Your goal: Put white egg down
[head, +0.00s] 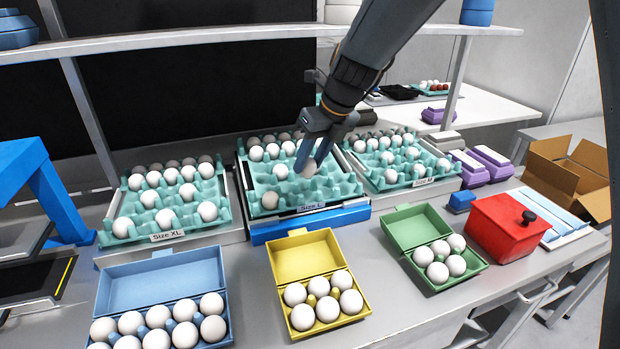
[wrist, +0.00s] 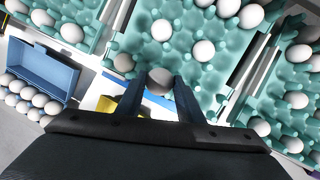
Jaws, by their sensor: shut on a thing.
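In the wrist view the gripper (wrist: 158,88) has one finger on each side of the egg (wrist: 159,77), near the tray's front edge. Whether the egg touches the tray is hard to tell.
A Size XL tray (head: 112,212) is at left and another egg tray (head: 378,184) at right. In front stand open blue (head: 150,284), yellow (head: 300,258) and green (head: 408,228) cartons with eggs. A red box (head: 497,232) is at right. A shelf (head: 200,37) runs above.

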